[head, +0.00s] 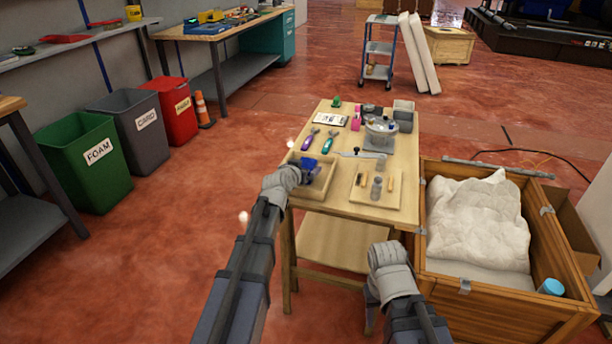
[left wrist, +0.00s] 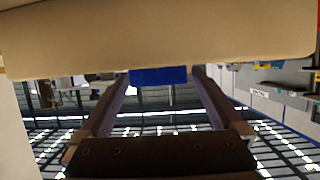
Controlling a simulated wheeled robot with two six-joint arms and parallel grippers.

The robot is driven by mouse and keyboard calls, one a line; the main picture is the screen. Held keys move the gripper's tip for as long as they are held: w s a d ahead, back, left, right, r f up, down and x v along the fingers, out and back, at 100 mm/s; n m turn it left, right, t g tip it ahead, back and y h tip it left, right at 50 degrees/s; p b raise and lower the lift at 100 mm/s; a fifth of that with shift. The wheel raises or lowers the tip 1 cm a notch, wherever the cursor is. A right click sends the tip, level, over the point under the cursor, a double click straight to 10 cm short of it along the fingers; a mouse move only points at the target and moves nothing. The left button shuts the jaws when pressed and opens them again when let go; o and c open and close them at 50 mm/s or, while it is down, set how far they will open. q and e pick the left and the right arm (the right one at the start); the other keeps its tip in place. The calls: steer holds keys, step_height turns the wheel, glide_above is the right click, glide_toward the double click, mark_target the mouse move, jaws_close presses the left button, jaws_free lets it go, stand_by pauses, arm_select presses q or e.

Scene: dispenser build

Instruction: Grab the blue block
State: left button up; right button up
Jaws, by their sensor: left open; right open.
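A blue block (head: 308,163) is in the shallow wooden tray (head: 325,184) at the table's near left corner, partly hidden by my left gripper (head: 300,171). In the left wrist view the blue block (left wrist: 158,75) shows between the fingertips of my open left gripper (left wrist: 163,78), under a tan wooden surface. I cannot tell whether the fingers touch it. My right gripper (head: 386,262) is open, low in front of the table, far from the block. Its fingers are mostly hidden.
The wooden table (head: 345,206) also holds a board with small cylinders (head: 376,188), screwdriver-like tools (head: 328,141), a clear pot (head: 381,129) and a grey bin (head: 403,115). A wooden crate (head: 437,270) with white padding stands right of it. Open floor lies to the left.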

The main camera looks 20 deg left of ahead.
arm_select(q)
steer(key=shift+w+f, duration=0.15)
steer(key=shift+w, duration=0.25)
steer(key=shift+s, duration=0.1)
jaws_close()
stand_by(0.4)
